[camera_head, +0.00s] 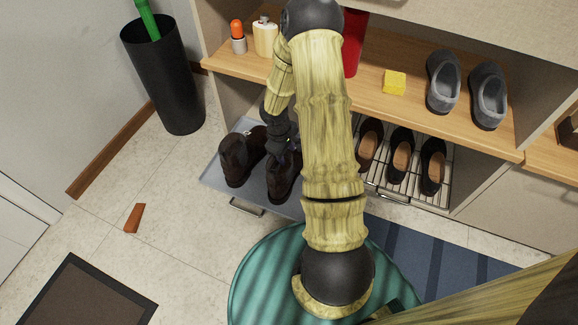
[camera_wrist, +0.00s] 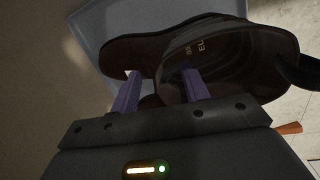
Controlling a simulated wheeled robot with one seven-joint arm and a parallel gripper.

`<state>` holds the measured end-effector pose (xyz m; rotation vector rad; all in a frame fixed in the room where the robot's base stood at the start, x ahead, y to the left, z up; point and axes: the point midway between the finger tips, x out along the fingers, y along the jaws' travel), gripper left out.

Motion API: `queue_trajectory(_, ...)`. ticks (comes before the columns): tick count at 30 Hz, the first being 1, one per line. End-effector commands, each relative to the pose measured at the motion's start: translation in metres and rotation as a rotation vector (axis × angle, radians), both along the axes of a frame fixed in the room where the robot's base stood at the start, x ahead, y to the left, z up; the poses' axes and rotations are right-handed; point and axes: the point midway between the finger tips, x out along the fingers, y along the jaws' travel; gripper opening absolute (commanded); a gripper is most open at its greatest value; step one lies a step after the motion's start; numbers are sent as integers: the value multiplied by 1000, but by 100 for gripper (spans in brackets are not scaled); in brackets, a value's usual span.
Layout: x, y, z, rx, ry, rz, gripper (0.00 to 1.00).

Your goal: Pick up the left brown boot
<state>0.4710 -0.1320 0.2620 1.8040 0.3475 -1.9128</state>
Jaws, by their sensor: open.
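The left brown boot (camera_head: 236,160) stands on a pulled-out grey tray (camera_head: 222,178) at the bottom of the shelf unit. The right brown boot (camera_head: 283,184) stands beside it, partly hidden by my arm. My gripper (camera_head: 284,145) is low over the tray by the boots; its fingertips are hard to make out there. In the wrist view my gripper (camera_wrist: 160,82) is open, with a dark brown boot (camera_wrist: 245,50) just ahead. One finger overlaps the boot's opening and the other is outside its wall. I cannot tell whether they touch it.
A black bin (camera_head: 165,75) stands at the left wall. Black shoes (camera_head: 401,153) sit on a wire rack to the right. Grey clogs (camera_head: 488,95) and a yellow block (camera_head: 394,82) are on the shelf above. An orange wedge (camera_head: 134,218) lies on the floor; a teal pouf (camera_head: 262,275) is in front.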

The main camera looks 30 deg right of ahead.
Motion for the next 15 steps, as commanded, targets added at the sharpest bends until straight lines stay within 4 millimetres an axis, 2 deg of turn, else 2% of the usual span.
queue_trajectory(1, 0, 0, 0, 0, 0, 0, 46)
queue_trajectory(8, 0, 1, 0, 1, -1, 2, 0)
queue_trajectory(15, 1, 2, 0, 1, -1, 4, 0)
